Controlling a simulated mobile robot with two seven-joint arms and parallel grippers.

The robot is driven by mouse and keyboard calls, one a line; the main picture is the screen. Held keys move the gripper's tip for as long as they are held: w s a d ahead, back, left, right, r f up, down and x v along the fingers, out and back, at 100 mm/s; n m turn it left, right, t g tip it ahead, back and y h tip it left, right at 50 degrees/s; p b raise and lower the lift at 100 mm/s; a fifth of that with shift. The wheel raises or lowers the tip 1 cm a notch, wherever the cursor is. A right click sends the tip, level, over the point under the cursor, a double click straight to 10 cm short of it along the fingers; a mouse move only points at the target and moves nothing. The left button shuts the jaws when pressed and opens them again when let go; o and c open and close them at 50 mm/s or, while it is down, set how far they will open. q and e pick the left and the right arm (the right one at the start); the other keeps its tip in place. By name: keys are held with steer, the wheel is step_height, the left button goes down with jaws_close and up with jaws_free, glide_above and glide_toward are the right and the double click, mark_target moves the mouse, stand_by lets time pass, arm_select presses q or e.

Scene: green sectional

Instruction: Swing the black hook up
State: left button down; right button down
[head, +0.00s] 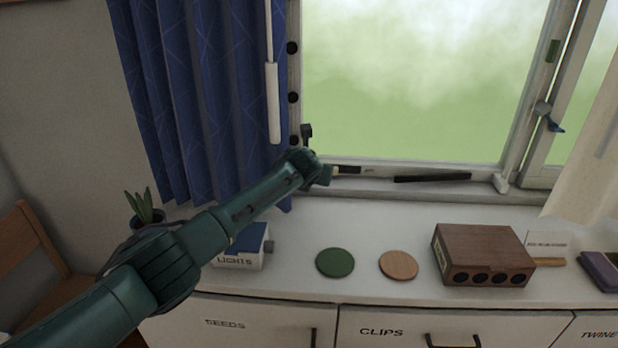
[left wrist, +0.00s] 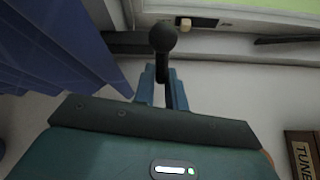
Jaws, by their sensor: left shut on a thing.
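The black hook (head: 306,131) shows at the lower left corner of the window frame, just above the end of my left arm. In the left wrist view the black hook (left wrist: 163,40) is a dark stem with a round knob. My left gripper (left wrist: 163,84) is shut on its stem, with the knob standing out beyond the fingertips. In the head view my left gripper (head: 307,153) is at the window's lower left corner, and its fingers are mostly hidden by my own wrist. The hook's mount is hard to make out. My right gripper is not in view.
A blue curtain (head: 205,90) hangs close on the left, with a white rod (head: 272,103) beside it. A black bar (head: 432,178) lies on the sill. The counter below holds a lights box (head: 237,258), a green disc (head: 335,263), a tan disc (head: 398,265) and a wooden box (head: 483,250).

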arm_select(q)
steer(key=shift+d+r, duration=0.1)
stand_by(0.3)
steer(key=c, duration=1.5)
jaws_free()
steer(key=shift+r, duration=0.1)
steer(key=b+v, duration=0.1)
steer(key=v, duration=1.2)
